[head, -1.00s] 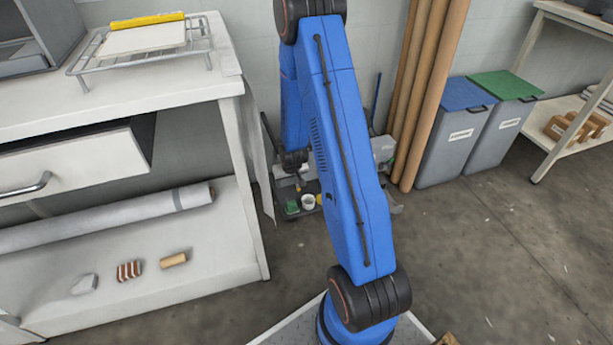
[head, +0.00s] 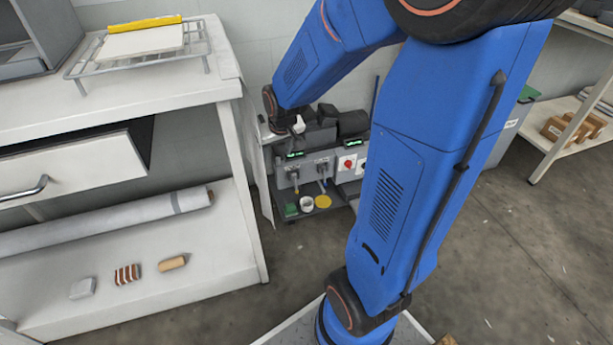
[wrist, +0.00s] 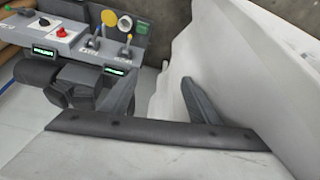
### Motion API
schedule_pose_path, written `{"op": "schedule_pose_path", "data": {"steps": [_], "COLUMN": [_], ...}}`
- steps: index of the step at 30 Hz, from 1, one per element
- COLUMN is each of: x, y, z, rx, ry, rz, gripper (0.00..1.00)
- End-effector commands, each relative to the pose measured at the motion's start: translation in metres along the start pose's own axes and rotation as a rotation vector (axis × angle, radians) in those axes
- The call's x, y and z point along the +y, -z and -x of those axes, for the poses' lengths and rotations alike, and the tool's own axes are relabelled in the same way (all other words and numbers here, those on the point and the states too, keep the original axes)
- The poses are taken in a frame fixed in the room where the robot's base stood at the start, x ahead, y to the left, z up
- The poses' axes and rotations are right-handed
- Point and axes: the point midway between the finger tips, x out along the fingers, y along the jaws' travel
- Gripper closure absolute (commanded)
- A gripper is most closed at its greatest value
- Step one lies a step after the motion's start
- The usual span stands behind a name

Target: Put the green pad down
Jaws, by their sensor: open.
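The green pad (head: 290,209) lies at the left of the dark low tray (head: 318,214), beside a white cup (head: 307,204) and a yellow disc (head: 323,201). In the wrist view the disc (wrist: 109,19) and cup (wrist: 124,22) show near the top, with what looks like the pad (wrist: 141,27) at their right. My gripper (wrist: 160,97) is open. No pad shows between its fingers; pale surfaces lie behind the gap. In the head view my wrist is above and behind the tray, beside the bench end, and the fingers cannot be made out clearly.
A control panel with switches, a red knob (head: 348,163) and dark devices (head: 330,125) stands close to my wrist. The white bench (head: 235,150) with a hanging pale sheet (head: 259,180) bounds the left. Open floor (head: 500,270) lies at the right.

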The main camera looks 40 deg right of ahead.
Motion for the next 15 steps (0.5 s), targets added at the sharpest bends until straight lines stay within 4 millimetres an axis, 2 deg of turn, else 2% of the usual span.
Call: {"op": "schedule_pose_path", "data": {"steps": [1,3,8,15], "x": [-0.004,-0.008,-0.015,-0.024], "y": [-0.005,-0.013,-0.036,-0.078], "z": [0.016,0.036,0.079,0.137], "rx": [0.007,0.008,0.01,0.012], "ry": [0.003,0.007,0.015,0.028], "rz": [0.007,0.015,0.032,0.06], "gripper": [0.45,0.45,0.45,0.45]}}
